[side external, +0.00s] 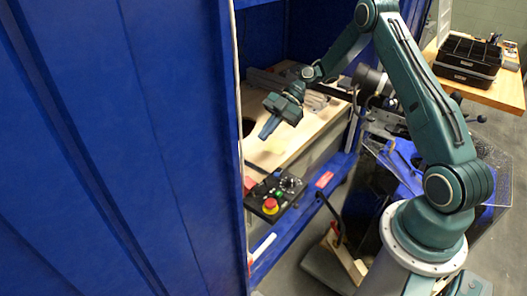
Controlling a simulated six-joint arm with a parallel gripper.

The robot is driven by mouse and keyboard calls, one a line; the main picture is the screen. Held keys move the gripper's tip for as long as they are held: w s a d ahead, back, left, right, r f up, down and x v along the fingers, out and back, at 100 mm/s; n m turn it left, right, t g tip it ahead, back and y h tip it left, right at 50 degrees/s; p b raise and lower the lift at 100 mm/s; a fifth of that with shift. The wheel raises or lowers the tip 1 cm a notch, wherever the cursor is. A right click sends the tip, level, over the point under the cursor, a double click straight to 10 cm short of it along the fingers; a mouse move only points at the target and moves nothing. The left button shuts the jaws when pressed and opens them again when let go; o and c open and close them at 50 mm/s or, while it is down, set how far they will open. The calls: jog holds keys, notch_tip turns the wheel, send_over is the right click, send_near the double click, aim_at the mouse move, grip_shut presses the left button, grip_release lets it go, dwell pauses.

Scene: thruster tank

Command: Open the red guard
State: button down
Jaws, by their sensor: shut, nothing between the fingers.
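A black control box (287,198) sits low on the front of the blue cabinet. It carries a round red button on a yellow base (270,205), a dial (289,184) and a small green button. My gripper (266,134) is shut and empty. It points down and left, above and behind the box, clear of it.
A blue cabinet wall (110,150) fills the left side and its edge stands close to the box. A wooden work surface (300,130) lies behind my gripper. Black trays (468,60) rest on a wooden table at upper right.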

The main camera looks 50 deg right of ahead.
send_near(244, 184)
jog(key=w+a+r, duration=0.2)
jog(key=a, duration=0.2)
jog(key=shift+w+a+f, duration=0.1)
jog(key=shift+w+f, duration=0.1)
jog(key=shift+f, duration=0.45)
jog(key=shift+w+a+f, duration=0.1)
jog(key=shift+w+f, duration=0.1)
jog(key=shift+f, duration=0.4)
jog(key=shift+w+a+f, duration=0.1)
jog(key=shift+w+f, duration=0.1)
jog(key=shift+f, duration=0.45)
jog(key=w, duration=0.1)
jog(key=w+f, duration=0.1)
jog(key=w, duration=0.1)
jog(key=shift+w+f, duration=0.3)
jog(key=shift+f, duration=0.05)
jog(key=shift+s+d, duration=0.1)
jog(key=shift+s, duration=0.15)
jog(key=shift+s+r, duration=0.2)
jog(key=shift+s, duration=0.3)
